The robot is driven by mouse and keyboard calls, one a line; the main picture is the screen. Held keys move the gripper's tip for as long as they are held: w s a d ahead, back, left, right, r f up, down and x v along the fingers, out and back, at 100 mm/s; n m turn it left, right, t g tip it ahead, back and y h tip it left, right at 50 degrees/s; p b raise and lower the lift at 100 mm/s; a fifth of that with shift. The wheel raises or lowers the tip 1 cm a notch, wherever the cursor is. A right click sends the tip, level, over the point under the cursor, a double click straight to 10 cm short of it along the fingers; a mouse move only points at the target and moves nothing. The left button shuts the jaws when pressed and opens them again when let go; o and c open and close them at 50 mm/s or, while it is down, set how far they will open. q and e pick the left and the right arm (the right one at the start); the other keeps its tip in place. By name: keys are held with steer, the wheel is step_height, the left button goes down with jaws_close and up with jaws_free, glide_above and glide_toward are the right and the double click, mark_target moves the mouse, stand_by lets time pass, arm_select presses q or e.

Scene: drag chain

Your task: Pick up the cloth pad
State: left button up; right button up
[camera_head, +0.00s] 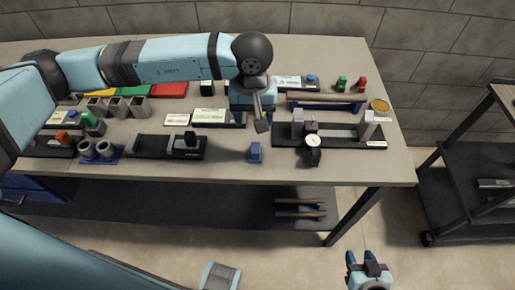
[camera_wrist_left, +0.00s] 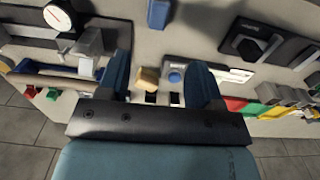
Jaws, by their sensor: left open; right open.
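A small tan block (camera_wrist_left: 147,80), which looks like the cloth pad, shows in the left wrist view between my left fingers, apart from both. In the head view I cannot make it out; my left gripper covers that area. My left gripper (camera_head: 262,123) is open, pointing down over the middle of the table; its two blue fingers also show in the left wrist view (camera_wrist_left: 157,64). Nothing is held in it. My right gripper (camera_head: 368,262) is open and empty, low in the head view, in front of the table and away from the pad.
The table (camera_head: 225,168) is crowded. A blue block (camera_head: 255,153) stands near its front edge. A black fixture with a dial gauge (camera_head: 313,141) is to the right. A card on a tray (camera_head: 217,116) lies left of my left gripper. A cart (camera_head: 475,190) stands at far right.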

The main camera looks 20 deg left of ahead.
mark_target(255, 147)
arm_select(q)
step_height(255, 147, down, 8)
steer(key=shift+a+f+p, duration=0.1)
steer(key=shift+a+p, duration=0.05)
steer(key=shift+p, duration=0.4)
steer(key=shift+w+d+f+p, duration=0.15)
steer(key=shift+f+p, duration=0.2)
steer(key=shift+f, duration=1)
steer(key=shift+d+f+p, duration=0.1)
steer(key=shift+f+p, duration=0.2)
steer(key=shift+f, duration=1.05)
steer(key=c, duration=1)
